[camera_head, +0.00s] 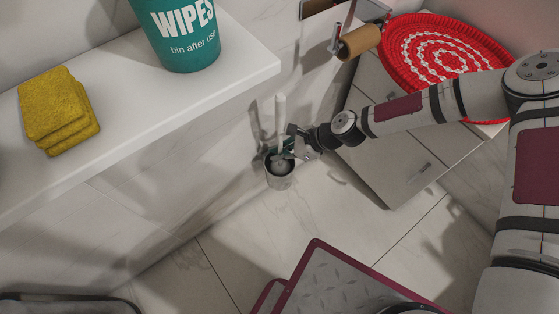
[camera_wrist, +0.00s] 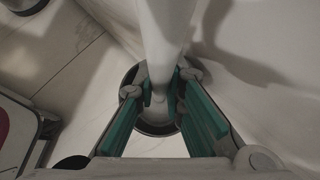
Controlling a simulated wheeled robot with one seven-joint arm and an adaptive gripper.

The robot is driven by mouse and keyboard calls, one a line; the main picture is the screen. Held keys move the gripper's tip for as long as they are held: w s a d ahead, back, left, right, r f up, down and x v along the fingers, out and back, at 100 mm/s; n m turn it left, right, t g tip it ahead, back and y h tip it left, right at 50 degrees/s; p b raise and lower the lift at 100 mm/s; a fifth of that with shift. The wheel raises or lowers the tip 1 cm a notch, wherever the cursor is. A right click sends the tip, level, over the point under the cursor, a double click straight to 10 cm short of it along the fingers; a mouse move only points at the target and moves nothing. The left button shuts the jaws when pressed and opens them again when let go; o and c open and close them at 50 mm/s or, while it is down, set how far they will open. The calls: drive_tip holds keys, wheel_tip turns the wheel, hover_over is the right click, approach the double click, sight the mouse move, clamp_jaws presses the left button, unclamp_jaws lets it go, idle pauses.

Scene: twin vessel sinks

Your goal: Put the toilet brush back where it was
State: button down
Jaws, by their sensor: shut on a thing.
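The toilet brush (camera_head: 281,115) has a white handle and stands about upright, with its lower end inside the round holder (camera_head: 280,181) on the floor by the wall. My gripper (camera_head: 287,146) is shut on the brush just above the holder's rim. In the wrist view my gripper's green-padded fingers (camera_wrist: 172,95) close on either side of the white brush (camera_wrist: 163,30). The dark rim of the holder (camera_wrist: 157,130) shows around and below the fingertips. The brush head is mostly hidden in the holder, and I cannot tell whether it rests on the bottom.
A white counter (camera_head: 150,95) with yellow towels (camera_head: 57,110) and a teal wipes tub (camera_head: 180,35) is at upper left. A paper roll (camera_head: 359,41) hangs on the wall. A grey cabinet (camera_head: 400,160) bears a red round mat (camera_head: 440,50).

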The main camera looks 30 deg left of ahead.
drive_tip(key=shift+f+b, duration=0.75)
drive_tip(key=shift+f, duration=1.25)
drive_tip(key=c, duration=1.7)
unclamp_jaws()
drive_tip(key=shift+p+v, duration=2.35)
drive_tip(key=shift+v, duration=3.8)
drive_tip(key=shift+s, duration=0.1)
